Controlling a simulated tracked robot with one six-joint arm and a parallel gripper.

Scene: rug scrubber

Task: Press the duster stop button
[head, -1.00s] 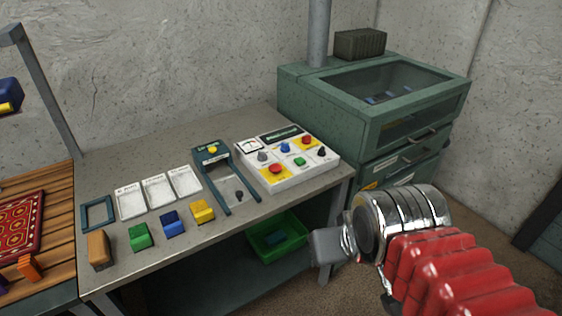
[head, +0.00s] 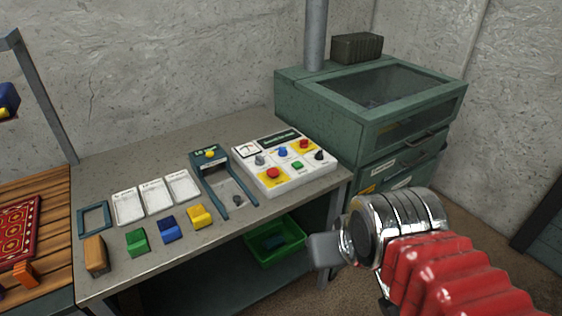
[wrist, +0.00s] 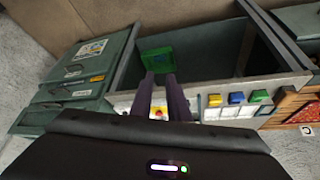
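The white control panel (head: 284,164) sits at the right end of the grey bench. It carries two red buttons on yellow patches, one at front left (head: 273,173) and one at back right (head: 304,144). A blue button (head: 282,152), a green button (head: 297,166) and dark knobs sit between and beside them. The labels are too small to read. My gripper (head: 325,251) is low in front of the bench, right of the green bin and apart from the panel. In the wrist view its two fingers (wrist: 160,76) stand apart with nothing between them.
The green glass-topped cabinet (head: 370,105) with a pipe stands right of the panel. A blue-green frame device (head: 211,165), white trays (head: 155,192) and coloured blocks (head: 168,230) lie left of it. A green bin (head: 274,243) is under the bench.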

